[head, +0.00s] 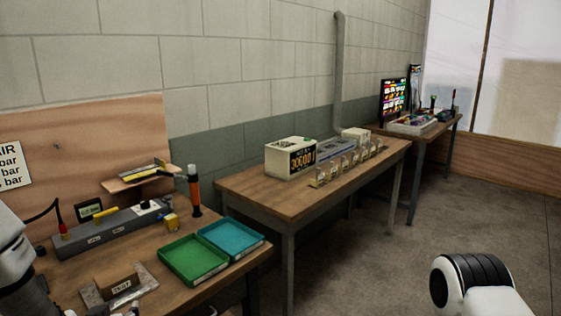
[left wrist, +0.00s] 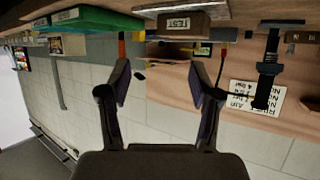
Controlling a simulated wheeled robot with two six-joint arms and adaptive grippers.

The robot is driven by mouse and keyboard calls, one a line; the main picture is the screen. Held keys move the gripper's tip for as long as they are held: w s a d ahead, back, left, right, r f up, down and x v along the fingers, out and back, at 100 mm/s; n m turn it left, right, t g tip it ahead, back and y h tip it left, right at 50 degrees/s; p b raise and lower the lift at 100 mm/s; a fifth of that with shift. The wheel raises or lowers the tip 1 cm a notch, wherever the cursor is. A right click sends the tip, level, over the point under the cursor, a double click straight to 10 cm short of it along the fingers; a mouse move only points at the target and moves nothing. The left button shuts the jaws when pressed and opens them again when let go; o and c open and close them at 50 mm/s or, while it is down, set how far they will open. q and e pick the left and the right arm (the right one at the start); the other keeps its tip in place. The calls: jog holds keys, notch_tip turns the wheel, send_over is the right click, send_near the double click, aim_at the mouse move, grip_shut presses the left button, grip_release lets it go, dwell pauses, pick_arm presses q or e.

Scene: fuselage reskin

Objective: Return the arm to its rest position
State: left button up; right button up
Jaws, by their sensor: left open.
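My left gripper (left wrist: 160,72) is open in the left wrist view, with its two dark fingers well apart and nothing between them. That view is upside down, so the bench edge runs along its top. My left arm (head: 15,250) enters the head view at the left edge, over the near bench. A white and black part of my right arm (head: 480,288) shows at the lower right of the head view, above the floor. My right gripper is out of both views.
The near bench holds a labelled block (head: 121,286), a green tray (head: 193,260), a blue tray (head: 230,236) and an upright orange and black tool (head: 195,190). A second table (head: 300,200) carries a white device (head: 291,158). Open floor (head: 390,265) lies at right.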

pick_arm(q)
notch_tip(320, 180, down, 11)
jog(key=s+d+m+g+h, duration=0.1)
jog(key=s+d+g+h, duration=0.1)
jog(key=g, duration=0.1)
jog(key=s+d+f+m+g+h, duration=0.1)
jog(key=s+d+f+g, duration=0.2)
jog(key=s+f, duration=0.6)
jog(key=s+d+f+m+g+h, duration=0.1)
jog(key=s+d+f+g, duration=0.3)
jog(key=s+f, duration=0.5)
jog(key=s+g, duration=0.2)
jog(key=s, duration=0.3)
jog(key=shift+s+d, duration=0.2)
jog(key=shift+s, duration=0.2)
jog(key=shift+w, duration=0.1)
